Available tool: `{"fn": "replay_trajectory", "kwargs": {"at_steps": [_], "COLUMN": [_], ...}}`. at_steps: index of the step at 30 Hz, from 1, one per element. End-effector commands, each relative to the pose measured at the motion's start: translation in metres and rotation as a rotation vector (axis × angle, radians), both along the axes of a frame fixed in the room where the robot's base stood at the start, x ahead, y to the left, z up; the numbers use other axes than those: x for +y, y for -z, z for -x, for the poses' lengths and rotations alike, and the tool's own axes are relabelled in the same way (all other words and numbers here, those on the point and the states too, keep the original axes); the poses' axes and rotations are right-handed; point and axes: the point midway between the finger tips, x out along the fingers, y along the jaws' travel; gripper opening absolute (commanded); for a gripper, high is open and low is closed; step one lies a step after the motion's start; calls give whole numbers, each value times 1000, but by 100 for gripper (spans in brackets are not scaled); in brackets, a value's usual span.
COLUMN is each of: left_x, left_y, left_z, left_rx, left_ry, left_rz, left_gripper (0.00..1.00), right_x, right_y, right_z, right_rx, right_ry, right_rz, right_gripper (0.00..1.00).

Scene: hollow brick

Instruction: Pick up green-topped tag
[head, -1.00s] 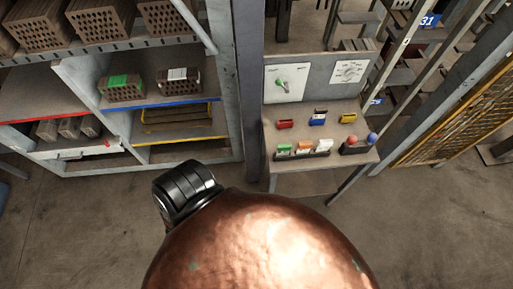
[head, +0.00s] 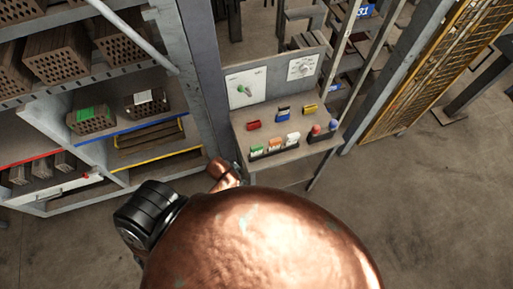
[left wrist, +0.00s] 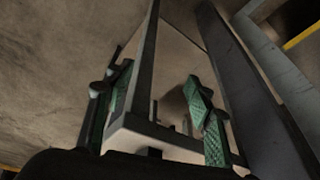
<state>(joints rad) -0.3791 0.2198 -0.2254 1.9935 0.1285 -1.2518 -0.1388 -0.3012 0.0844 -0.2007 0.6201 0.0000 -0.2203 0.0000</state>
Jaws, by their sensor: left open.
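The green-topped tag (head: 257,152) stands at the left end of a short row with an orange-topped tag (head: 275,145) and a white-topped tag (head: 293,139), in a dark holder on the small table (head: 246,138). In the left wrist view my left gripper (left wrist: 160,100) is open, its two green-padded fingers apart with nothing held between them. Beyond them are grey metal bars and floor; no tag shows there. In the head view a copper part of my arm is just below the table's left front corner; the fingers cannot be made out. My right gripper is not in view.
Red and blue balls sit at the table's right. A grey post (head: 201,80) separates the table from a brick shelf (head: 135,131).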

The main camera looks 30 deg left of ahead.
Motion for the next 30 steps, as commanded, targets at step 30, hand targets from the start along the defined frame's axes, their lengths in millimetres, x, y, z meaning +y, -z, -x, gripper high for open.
{"fn": "replay_trajectory", "kwargs": {"at_steps": [30], "left_x": [-116], "left_y": [-189], "left_z": [-80], "left_rx": [-94], "left_ry": [1202], "left_rz": [-165], "left_gripper": [49], "right_x": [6], "right_y": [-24], "right_z": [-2], "right_rx": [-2], "right_ry": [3], "right_rz": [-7], "right_gripper": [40]}}
